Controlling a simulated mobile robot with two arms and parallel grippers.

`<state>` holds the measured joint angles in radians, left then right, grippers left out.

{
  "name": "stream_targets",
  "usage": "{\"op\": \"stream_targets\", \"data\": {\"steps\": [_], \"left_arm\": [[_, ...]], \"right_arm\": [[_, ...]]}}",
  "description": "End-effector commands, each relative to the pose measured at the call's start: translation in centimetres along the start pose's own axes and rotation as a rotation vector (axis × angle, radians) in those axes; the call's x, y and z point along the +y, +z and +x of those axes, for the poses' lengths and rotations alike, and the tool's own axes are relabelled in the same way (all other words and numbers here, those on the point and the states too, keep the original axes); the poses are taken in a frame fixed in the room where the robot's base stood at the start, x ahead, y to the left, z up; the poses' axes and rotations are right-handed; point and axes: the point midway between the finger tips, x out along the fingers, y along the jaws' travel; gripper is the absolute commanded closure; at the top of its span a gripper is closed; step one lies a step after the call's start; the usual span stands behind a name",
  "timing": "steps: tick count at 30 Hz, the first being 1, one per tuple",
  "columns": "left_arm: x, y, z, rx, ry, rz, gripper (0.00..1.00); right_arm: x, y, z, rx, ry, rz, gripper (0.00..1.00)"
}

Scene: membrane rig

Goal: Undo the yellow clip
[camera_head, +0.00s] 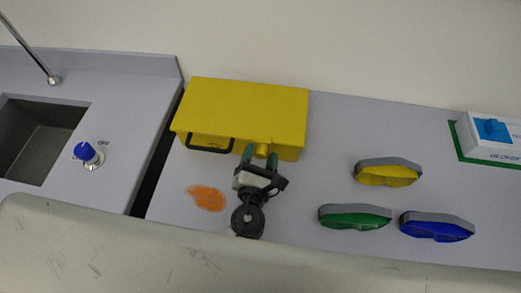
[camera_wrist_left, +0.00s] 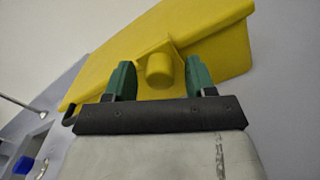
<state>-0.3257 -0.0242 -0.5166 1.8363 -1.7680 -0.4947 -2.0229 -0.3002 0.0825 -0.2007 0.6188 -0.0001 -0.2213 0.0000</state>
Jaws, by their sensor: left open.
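A yellow case (camera_head: 245,105) lies on the grey counter, with a dark handle (camera_head: 210,144) on its front. A short yellow clip (camera_head: 262,149) sticks out of the front face, right of the handle. In the left wrist view the clip (camera_wrist_left: 159,68) shows as a rounded stub on a raised mount. My left gripper (camera_head: 259,160) is open, its two green fingers on either side of the clip. Gaps show between the clip and both fingers in the left wrist view, so they look apart from it. My right gripper is not in view.
Yellow (camera_head: 388,174), green (camera_head: 354,217) and blue (camera_head: 436,226) goggles lie to the right. An orange spill (camera_head: 207,197) is left of my gripper. A white box with a blue top part (camera_head: 492,130) stands far right. A sink (camera_head: 38,135) and blue-handled tap (camera_head: 88,153) are left.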

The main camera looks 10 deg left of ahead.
Motion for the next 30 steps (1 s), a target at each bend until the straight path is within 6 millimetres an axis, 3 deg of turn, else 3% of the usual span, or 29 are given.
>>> {"op": "stream_targets", "data": {"steps": [10, 21, 26, 30], "left_arm": [[0.0, -0.1, 0.5, 0.001, 0.0, -0.001, 0.45], [0.0, 0.0, 0.5, 0.001, 0.0, -0.001, 1.0], [-0.1, -0.1, 0.5, 0.0, 0.0, 0.0, 1.0], [-0.3, -0.6, 0.3, -0.022, 0.012, 0.001, 1.0]], "right_arm": [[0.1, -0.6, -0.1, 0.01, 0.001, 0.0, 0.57], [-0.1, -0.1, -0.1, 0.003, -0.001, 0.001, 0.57], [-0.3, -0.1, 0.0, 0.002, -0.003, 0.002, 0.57], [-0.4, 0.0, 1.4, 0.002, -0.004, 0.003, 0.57]]}}
